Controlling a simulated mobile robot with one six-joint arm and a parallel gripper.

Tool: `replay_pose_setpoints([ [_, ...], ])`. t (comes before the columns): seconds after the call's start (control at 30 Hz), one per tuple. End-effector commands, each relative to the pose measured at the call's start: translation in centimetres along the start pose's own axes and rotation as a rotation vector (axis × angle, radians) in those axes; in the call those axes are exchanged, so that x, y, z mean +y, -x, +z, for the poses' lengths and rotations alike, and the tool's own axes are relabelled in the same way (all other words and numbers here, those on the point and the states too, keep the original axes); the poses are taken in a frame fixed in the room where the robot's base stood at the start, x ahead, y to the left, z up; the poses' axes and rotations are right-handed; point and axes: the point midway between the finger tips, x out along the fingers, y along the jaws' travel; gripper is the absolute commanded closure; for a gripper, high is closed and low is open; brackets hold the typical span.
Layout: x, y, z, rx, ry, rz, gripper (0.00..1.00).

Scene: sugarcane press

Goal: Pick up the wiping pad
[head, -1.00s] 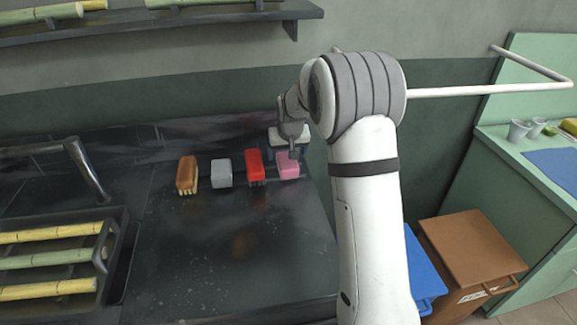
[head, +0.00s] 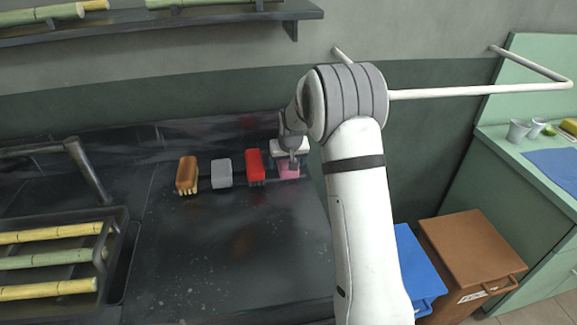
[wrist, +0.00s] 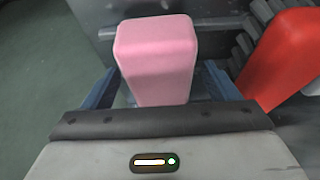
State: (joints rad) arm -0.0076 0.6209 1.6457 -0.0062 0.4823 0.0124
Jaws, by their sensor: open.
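The pink block (head: 289,171), which I take to be the wiping pad, stands at the right end of a row at the back of the dark counter. My gripper (head: 291,160) is right above it in the head view and partly covers it. In the wrist view the pink block (wrist: 157,55) is upright between the two open fingers of my gripper (wrist: 158,88), one on each side. No grip on it shows. Its lower end is hidden by the gripper body.
A red-topped brush (head: 255,166) stands just left of the pink block, close to one finger in the wrist view. Further left are a grey block (head: 221,173) and a brown brush (head: 187,174). The counter's front (head: 230,260) is clear.

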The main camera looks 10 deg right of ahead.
Motion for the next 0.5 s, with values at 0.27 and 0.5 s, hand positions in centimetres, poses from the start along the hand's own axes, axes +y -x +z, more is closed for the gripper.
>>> replay_pose_setpoints([
  [0.27,0.02,-0.25,0.10,0.000,0.000,0.000,0.18],
  [0.5,0.03,-0.23,0.09,0.000,0.000,0.000,0.22],
])
